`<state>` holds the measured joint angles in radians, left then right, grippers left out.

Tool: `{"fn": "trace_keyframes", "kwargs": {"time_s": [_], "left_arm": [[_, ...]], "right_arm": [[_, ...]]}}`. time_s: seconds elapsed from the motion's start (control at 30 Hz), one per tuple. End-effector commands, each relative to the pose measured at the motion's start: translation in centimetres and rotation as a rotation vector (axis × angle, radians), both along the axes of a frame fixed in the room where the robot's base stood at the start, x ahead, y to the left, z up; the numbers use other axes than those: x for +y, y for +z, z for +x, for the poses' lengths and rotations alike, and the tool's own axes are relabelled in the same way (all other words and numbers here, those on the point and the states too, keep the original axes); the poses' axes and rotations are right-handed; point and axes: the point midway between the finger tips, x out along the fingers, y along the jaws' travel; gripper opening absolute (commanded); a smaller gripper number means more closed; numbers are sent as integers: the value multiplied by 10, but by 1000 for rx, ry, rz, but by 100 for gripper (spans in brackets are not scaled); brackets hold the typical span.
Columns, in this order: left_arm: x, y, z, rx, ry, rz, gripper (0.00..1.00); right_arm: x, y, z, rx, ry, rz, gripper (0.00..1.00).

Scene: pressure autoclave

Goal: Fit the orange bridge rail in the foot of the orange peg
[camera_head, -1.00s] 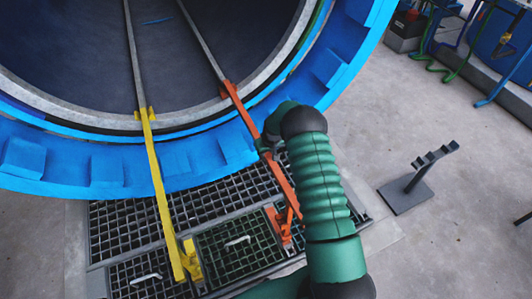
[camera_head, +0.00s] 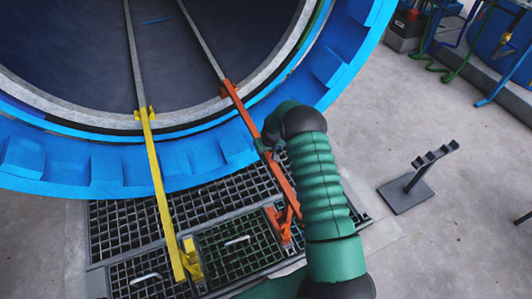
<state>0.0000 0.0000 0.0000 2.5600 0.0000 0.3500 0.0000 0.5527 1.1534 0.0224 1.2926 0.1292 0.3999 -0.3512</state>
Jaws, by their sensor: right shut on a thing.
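The orange bridge rail (camera_head: 243,113) slopes from the blue autoclave rim down to the right. Its far end meets the end of the grey inner rail at the mouth. My right gripper (camera_head: 267,148) is shut on the rail near its middle, partly hidden behind my green arm. The orange peg (camera_head: 284,229) stands on the floor grating beside the rail's near end. The near end is close to or over the peg's foot; my arm partly covers it, so I cannot tell whether it is seated. My left gripper is not in view.
A yellow rail (camera_head: 160,185) runs from the rim to a yellow peg (camera_head: 191,260) on the left. The blue autoclave rim (camera_head: 100,170) curves across the top. A dark stand (camera_head: 407,193) is on the floor at right, with clear concrete (camera_head: 385,110) around it.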

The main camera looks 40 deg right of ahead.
Motion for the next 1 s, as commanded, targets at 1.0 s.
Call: {"fn": "trace_keyframes", "kwargs": {"time_s": [1.0], "left_arm": [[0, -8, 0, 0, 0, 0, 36]], "right_arm": [[-1, -13, 1, -3, 0, -2, 0]]}}
